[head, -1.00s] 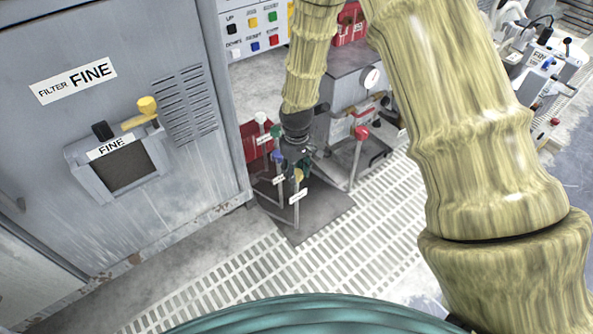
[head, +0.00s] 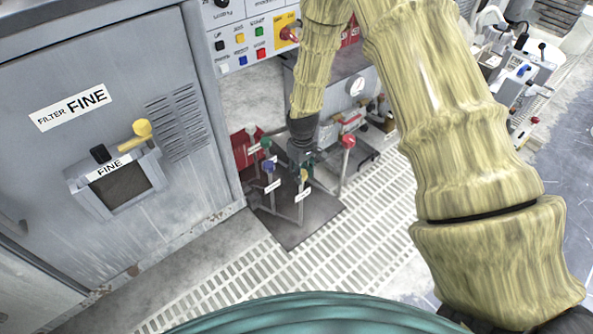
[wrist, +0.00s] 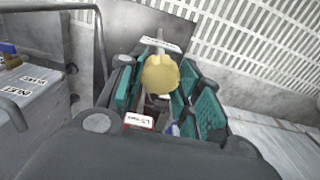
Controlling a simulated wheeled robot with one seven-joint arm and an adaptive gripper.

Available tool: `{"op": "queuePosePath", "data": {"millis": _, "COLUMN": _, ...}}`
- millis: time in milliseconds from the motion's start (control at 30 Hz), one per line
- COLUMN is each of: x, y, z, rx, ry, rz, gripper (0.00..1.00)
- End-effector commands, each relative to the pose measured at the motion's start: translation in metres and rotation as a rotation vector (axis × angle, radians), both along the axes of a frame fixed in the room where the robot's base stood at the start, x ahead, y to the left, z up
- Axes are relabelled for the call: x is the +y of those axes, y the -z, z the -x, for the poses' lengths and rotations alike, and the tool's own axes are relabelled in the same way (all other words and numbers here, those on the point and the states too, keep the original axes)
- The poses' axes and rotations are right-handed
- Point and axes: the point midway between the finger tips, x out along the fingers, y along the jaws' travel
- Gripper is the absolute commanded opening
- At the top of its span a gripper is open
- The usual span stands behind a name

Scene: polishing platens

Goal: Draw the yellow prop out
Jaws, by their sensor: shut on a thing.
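The yellow prop (head: 304,176) is a thin upright post with a yellow knob and a white tag. It stands over a dark mat (head: 290,233) in the head view; I cannot tell if its foot touches it. My gripper (head: 301,160) is right at its top. In the wrist view the yellow knob (wrist: 160,73) sits between the teal fingers of my gripper (wrist: 160,92), shut on it. The fingers hide part of the post below the knob.
Close by stand a blue-knobbed post (head: 269,166), a green-knobbed post (head: 265,143) and a red-knobbed post (head: 348,141). A grey filter cabinet (head: 80,160) with a yellow handle (head: 141,130) is at left. White grating (head: 370,225) lies open in front.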

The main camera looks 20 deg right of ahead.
Motion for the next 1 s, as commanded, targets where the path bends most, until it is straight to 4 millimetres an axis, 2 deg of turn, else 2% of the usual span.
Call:
{"op": "queuePosePath", "data": {"millis": 300, "x": -0.007, "y": -0.001, "z": -0.003, "rx": -0.006, "ry": 0.003, "rz": 0.005, "gripper": 0.00}}
{"op": "queuePosePath", "data": {"millis": 333, "x": -0.007, "y": -0.001, "z": -0.003, "rx": -0.006, "ry": 0.003, "rz": 0.005, "gripper": 0.38}}
{"op": "queuePosePath", "data": {"millis": 433, "x": -0.007, "y": -0.001, "z": -0.003, "rx": -0.006, "ry": 0.003, "rz": 0.005, "gripper": 0.56}}
{"op": "queuePosePath", "data": {"millis": 800, "x": -0.003, "y": -0.002, "z": -0.002, "rx": -0.004, "ry": -0.001, "rz": 0.003, "gripper": 0.56}}
{"op": "queuePosePath", "data": {"millis": 1000, "x": -0.003, "y": -0.020, "z": -0.002, "rx": -0.005, "ry": 0.000, "rz": 0.002, "gripper": 0.56}}
